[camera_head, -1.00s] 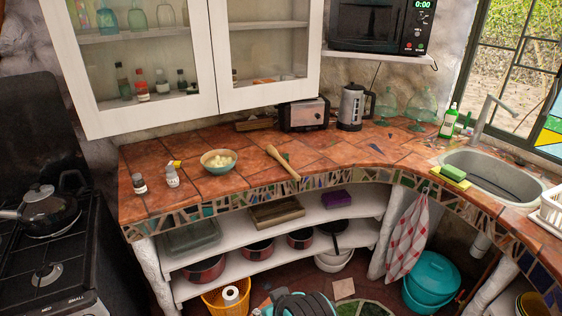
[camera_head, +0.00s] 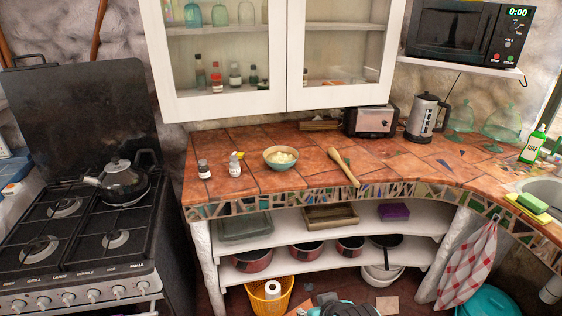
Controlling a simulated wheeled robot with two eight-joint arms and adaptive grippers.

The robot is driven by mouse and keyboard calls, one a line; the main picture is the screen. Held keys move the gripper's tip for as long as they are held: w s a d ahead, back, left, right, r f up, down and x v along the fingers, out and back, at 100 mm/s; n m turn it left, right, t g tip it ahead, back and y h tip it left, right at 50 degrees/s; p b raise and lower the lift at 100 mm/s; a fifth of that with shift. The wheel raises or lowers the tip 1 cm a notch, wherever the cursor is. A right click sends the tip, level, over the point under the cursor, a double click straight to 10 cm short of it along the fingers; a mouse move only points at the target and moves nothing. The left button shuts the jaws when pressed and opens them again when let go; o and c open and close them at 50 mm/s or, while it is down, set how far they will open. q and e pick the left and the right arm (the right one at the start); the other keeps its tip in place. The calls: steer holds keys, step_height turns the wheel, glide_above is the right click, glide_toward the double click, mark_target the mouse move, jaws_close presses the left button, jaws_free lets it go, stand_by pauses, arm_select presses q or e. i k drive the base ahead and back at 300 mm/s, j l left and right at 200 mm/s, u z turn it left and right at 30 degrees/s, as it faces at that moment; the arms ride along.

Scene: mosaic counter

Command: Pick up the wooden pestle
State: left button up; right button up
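The wooden pestle (camera_head: 344,167) lies on the tiled counter (camera_head: 296,181), its lower end close to the mosaic front edge. It is a light tan stick with a thicker end, to the right of a bowl (camera_head: 281,158) with pale contents. Nothing covers it. A dark and teal part of mine shows at the bottom edge of the view. Neither gripper can be made out in this view.
Two small shaker bottles (camera_head: 235,166) stand left of the bowl. A toaster (camera_head: 370,120) and a kettle (camera_head: 424,117) stand behind the pestle. The glass-door cabinet (camera_head: 285,104) hangs above the counter. A stove (camera_head: 88,230) stands at left. The counter around the pestle is mostly clear.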

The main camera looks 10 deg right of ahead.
mark_target(334, 153)
steer(key=i+l+u, duration=0.1)
steer(key=i+l, duration=0.25)
steer(key=l, duration=0.3)
steer(key=i+l+u, duration=0.15)
steer(key=l, duration=0.2)
steer(key=i+l, duration=0.15)
steer(key=l, duration=0.2)
steer(key=u, duration=0.05)
